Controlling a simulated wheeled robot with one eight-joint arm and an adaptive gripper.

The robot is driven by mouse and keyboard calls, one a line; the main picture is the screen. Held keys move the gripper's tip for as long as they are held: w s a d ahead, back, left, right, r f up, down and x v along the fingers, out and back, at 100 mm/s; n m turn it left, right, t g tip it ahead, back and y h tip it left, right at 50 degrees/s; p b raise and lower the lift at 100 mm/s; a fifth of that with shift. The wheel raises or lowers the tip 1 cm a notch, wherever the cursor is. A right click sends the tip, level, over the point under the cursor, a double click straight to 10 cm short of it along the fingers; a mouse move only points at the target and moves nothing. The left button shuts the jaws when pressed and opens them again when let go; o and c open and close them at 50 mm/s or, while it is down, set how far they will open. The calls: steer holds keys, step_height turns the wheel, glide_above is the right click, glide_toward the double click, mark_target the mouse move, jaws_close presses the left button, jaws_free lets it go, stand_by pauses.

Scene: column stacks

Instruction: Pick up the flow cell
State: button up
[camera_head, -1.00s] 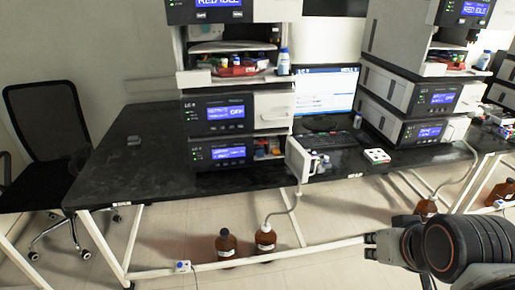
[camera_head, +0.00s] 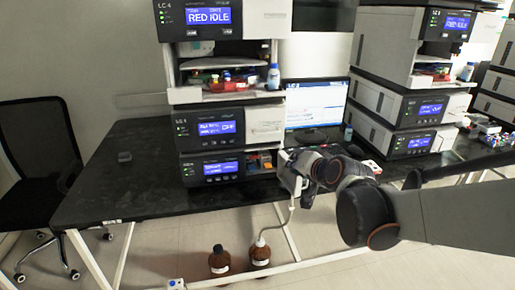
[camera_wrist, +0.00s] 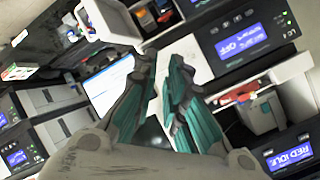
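I cannot single out the flow cell with certainty in either view. Small coloured items (camera_head: 265,161) sit in an open compartment of the lowest unit in the left stack; orange and dark items (camera_wrist: 153,14) show in an open bay at the top of the wrist view. My gripper (camera_wrist: 165,62) has teal fingers with a gap between the tips, and nothing is seen held. In the head view, my gripper is in front of the table's front edge, just right of that compartment, and hides part of the open white door (camera_head: 287,172).
The stacked instruments (camera_head: 215,127) stand on the black table (camera_head: 125,190), with a monitor (camera_head: 315,103) behind. A second stack (camera_head: 395,100) is at right. Brown bottles (camera_head: 219,261) stand on the floor. The table's left part is mostly clear, with a small dark object (camera_head: 125,156).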

steer(key=w+a+f+m+t, duration=0.1)
steer(key=w+a+f+m, duration=0.2)
steer(key=w, duration=0.4)
steer(key=m+t+p, duration=0.4)
steer(key=m+p, duration=0.1)
steer(key=m, duration=0.2)
glide_toward(255, 168)
steer(key=shift+y, duration=0.3)
steer(key=w+b, duration=0.1)
steer(key=w+f, duration=0.1)
steer(key=w+a+b, duration=0.1)
steer(key=shift+w+f+b, duration=0.15)
steer(key=shift+w+b, duration=0.15)
steer(key=shift+w, duration=0.05)
steer(key=b+x, duration=0.2)
steer(key=x, duration=0.3)
steer(key=shift+d, duration=0.1)
steer(key=shift+w+r+b, duration=0.25)
steer(key=shift+w+b, duration=0.05)
steer(key=shift+w, duration=0.1)
